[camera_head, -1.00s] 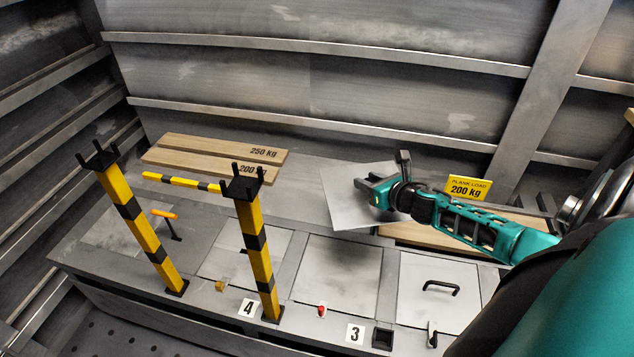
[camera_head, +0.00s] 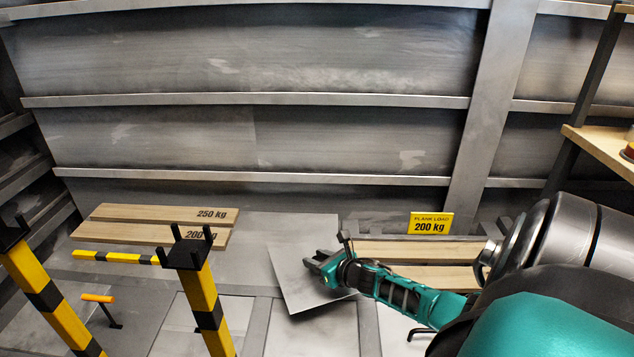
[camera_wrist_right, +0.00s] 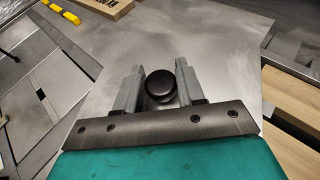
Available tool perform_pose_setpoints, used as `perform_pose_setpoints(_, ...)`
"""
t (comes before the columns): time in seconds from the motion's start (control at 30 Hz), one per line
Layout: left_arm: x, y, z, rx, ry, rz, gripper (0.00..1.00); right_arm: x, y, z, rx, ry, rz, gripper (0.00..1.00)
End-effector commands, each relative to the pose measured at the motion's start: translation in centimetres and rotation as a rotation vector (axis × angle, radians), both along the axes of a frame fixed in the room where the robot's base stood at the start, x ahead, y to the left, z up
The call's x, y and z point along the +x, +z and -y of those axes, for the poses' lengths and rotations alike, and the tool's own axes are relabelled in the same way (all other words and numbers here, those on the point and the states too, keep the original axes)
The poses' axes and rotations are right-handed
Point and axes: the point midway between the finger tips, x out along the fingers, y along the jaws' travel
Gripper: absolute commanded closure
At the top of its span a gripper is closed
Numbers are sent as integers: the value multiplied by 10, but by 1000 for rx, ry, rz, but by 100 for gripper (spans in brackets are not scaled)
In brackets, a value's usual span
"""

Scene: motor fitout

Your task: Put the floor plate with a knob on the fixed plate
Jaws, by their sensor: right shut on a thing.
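The plate looks slightly tilted. In the head view the gripper hides the knob. Behind the plate lies a flat grey bench surface (camera_head: 300,228); I cannot tell whether this is the fixed plate. My left gripper is not in view.
Two yellow-black posts (camera_head: 206,306) with black forked tops stand at left. Wooden planks (camera_head: 150,214) lie behind them, and more planks (camera_head: 400,251) lie at right by a yellow load sign (camera_head: 430,223). An orange-handled tool (camera_head: 98,298) stands at left. A shelf (camera_head: 605,150) is at far right.

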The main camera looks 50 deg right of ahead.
Motion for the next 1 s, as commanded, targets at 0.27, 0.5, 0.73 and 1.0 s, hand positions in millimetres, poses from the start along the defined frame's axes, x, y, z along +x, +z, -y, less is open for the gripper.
perform_pose_setpoints(0.27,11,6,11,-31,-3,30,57,2,-26,0,1,1,7,100)
perform_pose_setpoints(0.5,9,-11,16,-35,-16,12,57,2,-60,0,1,-1,6,100)
perform_pose_setpoints(0.73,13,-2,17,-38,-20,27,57,2,-62,0,1,1,7,100)
perform_pose_setpoints(1.0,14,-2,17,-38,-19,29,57,1,-66,0,0,0,2,54)
